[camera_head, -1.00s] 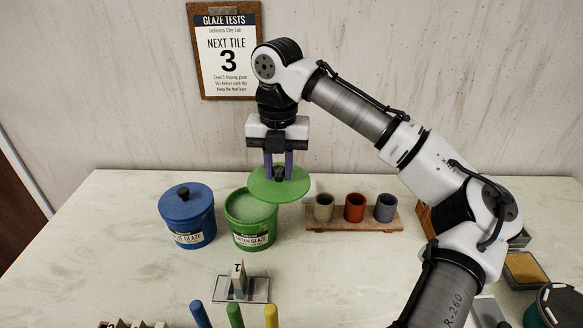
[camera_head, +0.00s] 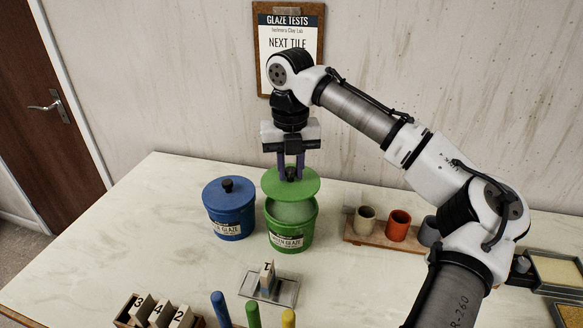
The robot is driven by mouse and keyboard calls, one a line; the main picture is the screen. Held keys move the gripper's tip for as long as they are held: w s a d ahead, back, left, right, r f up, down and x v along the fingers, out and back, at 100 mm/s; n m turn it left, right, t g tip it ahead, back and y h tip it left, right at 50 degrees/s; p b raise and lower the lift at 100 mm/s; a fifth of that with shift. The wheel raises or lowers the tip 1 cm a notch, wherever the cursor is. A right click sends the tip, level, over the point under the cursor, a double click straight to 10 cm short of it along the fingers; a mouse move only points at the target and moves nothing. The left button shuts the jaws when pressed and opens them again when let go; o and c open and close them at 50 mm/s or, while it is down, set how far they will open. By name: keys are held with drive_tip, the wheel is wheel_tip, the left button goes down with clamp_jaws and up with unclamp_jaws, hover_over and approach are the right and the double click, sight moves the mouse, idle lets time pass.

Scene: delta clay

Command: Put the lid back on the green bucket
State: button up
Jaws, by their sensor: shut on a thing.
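The green bucket (camera_head: 291,234) stands on the table with pale glaze showing inside its open top. My gripper (camera_head: 291,170) is shut on the dark knob of the green lid (camera_head: 283,186). The lid is held above the back part of the bucket's mouth, shifted slightly to the left. The front of the opening stays uncovered. Whether the lid touches the back rim cannot be told.
A blue bucket (camera_head: 229,211) with its lid on stands just left. A wooden rack with small cups (camera_head: 398,226) is at the right. A numbered tile on a clear stand (camera_head: 268,281) and upright coloured handles (camera_head: 253,313) are in front.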

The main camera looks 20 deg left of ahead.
sight(291, 181)
wheel_tip(291, 181, down, 3)
drive_tip(key=b, duration=0.3)
drive_tip(key=shift+f, duration=1.05)
drive_tip(key=shift+p, duration=0.95)
idle(0.4)
drive_tip(key=shift+f+p, duration=0.15)
drive_tip(key=shift+p, duration=0.55)
idle(1.3)
drive_tip(key=o, duration=1.5)
drive_tip(key=shift+o, duration=0.2)
